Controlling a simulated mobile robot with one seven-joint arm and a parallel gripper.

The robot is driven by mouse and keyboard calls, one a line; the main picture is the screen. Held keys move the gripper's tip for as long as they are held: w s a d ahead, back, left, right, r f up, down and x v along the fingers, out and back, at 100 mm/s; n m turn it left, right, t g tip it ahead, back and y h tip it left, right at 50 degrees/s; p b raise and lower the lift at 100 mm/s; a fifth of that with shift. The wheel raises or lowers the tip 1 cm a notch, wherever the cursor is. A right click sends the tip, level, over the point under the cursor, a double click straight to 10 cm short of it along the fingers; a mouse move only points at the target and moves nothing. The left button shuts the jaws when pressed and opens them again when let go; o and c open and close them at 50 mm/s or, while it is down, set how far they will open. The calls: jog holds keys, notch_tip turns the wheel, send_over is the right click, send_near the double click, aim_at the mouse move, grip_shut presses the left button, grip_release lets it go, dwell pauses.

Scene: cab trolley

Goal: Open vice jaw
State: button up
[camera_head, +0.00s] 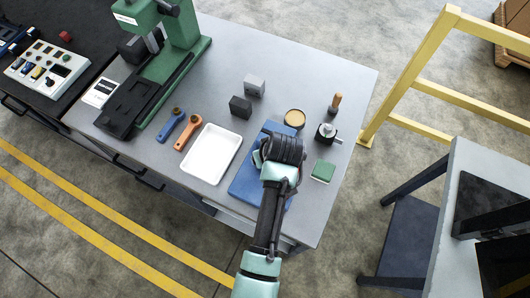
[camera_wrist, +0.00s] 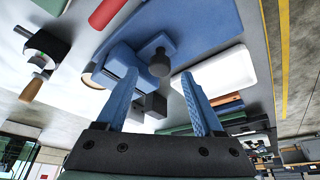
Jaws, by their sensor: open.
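The blue vice (camera_head: 246,181) sits on the grey workbench, partly hidden under my gripper (camera_head: 283,150) in the head view. In the wrist view, the blue vice (camera_wrist: 188,35) fills the upper middle, with a dark round screw knob (camera_wrist: 159,62) on it. My gripper (camera_wrist: 160,80) is open, its two blue fingers apart and nothing between them that I can tell is held. The knob appears just beyond the gap between the fingertips. I cannot tell whether a finger touches the vice, nor how far the jaw stands open.
A white tray (camera_head: 211,153) lies left of the vice. A round tin (camera_head: 294,118), a wooden-handled tool (camera_head: 335,103), a dark device (camera_head: 326,133) and a green block (camera_head: 323,171) stand to the right. Dark blocks (camera_head: 240,106) are behind. A yellow railing (camera_head: 409,75) stands beyond the bench.

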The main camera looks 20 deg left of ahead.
jog(key=shift+x, duration=1.4)
jog(key=shift+c, duration=0.3)
grip_shut()
